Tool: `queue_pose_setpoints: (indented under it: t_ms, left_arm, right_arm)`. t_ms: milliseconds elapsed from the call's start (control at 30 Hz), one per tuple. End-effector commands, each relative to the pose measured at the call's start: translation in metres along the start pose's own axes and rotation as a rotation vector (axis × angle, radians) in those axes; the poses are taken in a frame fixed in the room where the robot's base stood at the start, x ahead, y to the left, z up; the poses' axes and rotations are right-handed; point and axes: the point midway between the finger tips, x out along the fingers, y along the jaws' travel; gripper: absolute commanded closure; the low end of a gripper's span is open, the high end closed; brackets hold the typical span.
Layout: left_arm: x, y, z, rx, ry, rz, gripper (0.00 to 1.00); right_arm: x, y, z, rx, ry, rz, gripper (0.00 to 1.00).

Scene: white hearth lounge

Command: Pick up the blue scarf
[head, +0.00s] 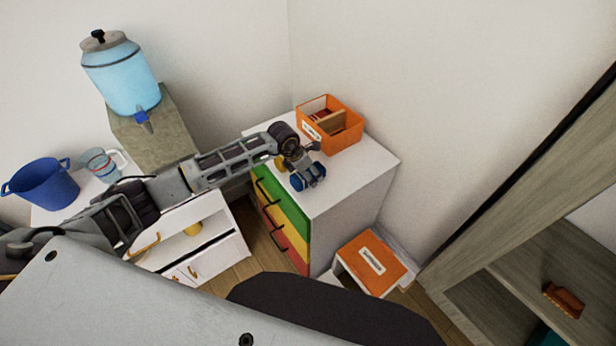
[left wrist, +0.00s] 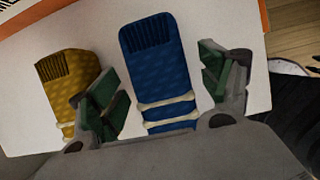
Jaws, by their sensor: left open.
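The blue scarf (left wrist: 156,68) is a folded bundle with pale bands, lying on the white top of a drawer cabinet. In the left wrist view it lies between the two green-padded fingers of my left gripper (left wrist: 160,95), which is open. Neither finger visibly presses on it. In the head view the scarf (head: 309,180) shows at the end of my left arm, partly covered by the gripper (head: 302,165). My right gripper is not seen.
A yellow folded bundle (left wrist: 68,82) lies close on the left of the gripper. An orange box (head: 345,137) stands at the back of the cabinet top (head: 365,172). An orange-topped stool (head: 385,275) stands beside the cabinet. A blue bucket (head: 45,184) and a water dispenser (head: 122,75) stand left.

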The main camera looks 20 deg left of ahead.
Motion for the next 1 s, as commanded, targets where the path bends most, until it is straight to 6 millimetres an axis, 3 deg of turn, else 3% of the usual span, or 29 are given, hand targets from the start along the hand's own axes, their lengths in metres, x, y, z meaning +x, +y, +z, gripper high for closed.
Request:
queue_pose_setpoints:
  t_ms: [867,1000]
  left_arm:
    - [0.0035,0.0000,-0.0015,0.000,0.000,0.000,0.21]
    - [0.0035,0.0000,-0.0015,0.000,0.000,0.000,0.36]
  right_arm:
    - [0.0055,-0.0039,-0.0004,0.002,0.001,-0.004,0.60]
    - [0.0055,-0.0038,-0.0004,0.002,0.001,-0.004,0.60]
